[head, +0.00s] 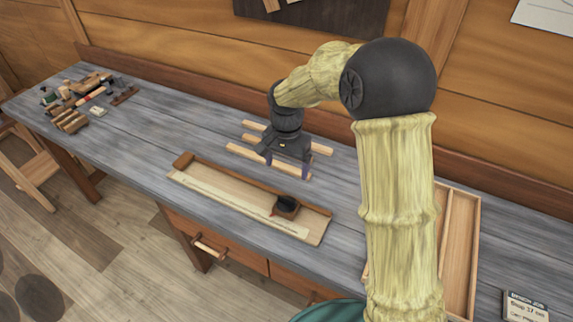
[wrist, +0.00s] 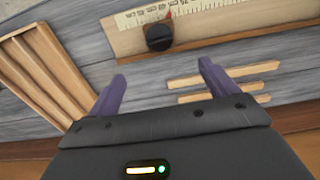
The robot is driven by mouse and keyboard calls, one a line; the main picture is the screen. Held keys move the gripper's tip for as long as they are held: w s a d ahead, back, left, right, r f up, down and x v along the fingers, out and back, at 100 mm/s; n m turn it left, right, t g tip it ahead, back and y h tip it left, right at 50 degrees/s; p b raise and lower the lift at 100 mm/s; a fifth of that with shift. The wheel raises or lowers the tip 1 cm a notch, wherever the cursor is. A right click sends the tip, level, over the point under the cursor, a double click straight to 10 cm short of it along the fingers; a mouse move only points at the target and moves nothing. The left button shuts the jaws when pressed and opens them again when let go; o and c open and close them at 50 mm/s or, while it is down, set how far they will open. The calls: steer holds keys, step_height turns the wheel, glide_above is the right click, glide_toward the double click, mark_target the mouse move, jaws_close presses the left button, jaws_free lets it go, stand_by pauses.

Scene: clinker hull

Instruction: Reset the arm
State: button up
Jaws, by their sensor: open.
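My gripper (head: 289,165) hangs from my arm over the grey workbench, above the light wooden strips (head: 262,160). In the wrist view its two purple fingers (wrist: 163,80) stand wide apart with nothing between them. Whether the fingertips touch anything is hard to tell, but the gap is empty.
A long board with a ruler scale (head: 225,199) lies in front of the gripper, with a dark block (head: 286,206) on it. A compartmented wooden tray (head: 474,232) sits at right, partly behind my arm. Tools and small blocks (head: 85,90) cluster at the far left. The left-middle bench is clear.

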stand_by(0.4)
steer(key=s+d+r+n+t, duration=0.1)
steer(key=s+d+n, duration=0.3)
steer(key=s+d, duration=1.3)
steer(key=shift+d+r+n+t, duration=0.3)
steer(key=shift+d+n+t, duration=0.15)
steer(key=shift+t, duration=0.35)
steer(key=shift+c, duration=0.4)
